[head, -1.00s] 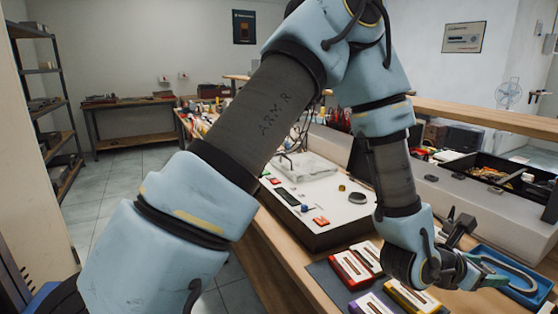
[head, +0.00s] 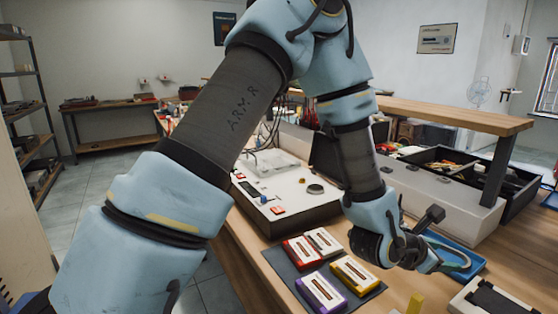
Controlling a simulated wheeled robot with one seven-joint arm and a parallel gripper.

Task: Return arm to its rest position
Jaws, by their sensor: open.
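My arm spans the head view from the lower left up to the top and down to the right. My gripper (head: 447,238) is open at its lower end, over the right part of the wooden bench (head: 395,290), close to a blue tray (head: 466,268). No held object shows between the jaws. The gripper hides part of the tray, and my forearm hides part of the bench behind it.
Red, white, yellow and purple cassette-like boxes (head: 321,290) lie on a dark mat (head: 279,262) left of my gripper. A white-topped panel (head: 290,208) stands behind them. A raised wooden shelf (head: 455,112) and black bins (head: 515,185) are at the right. A yellow block (head: 415,304) is at the front.

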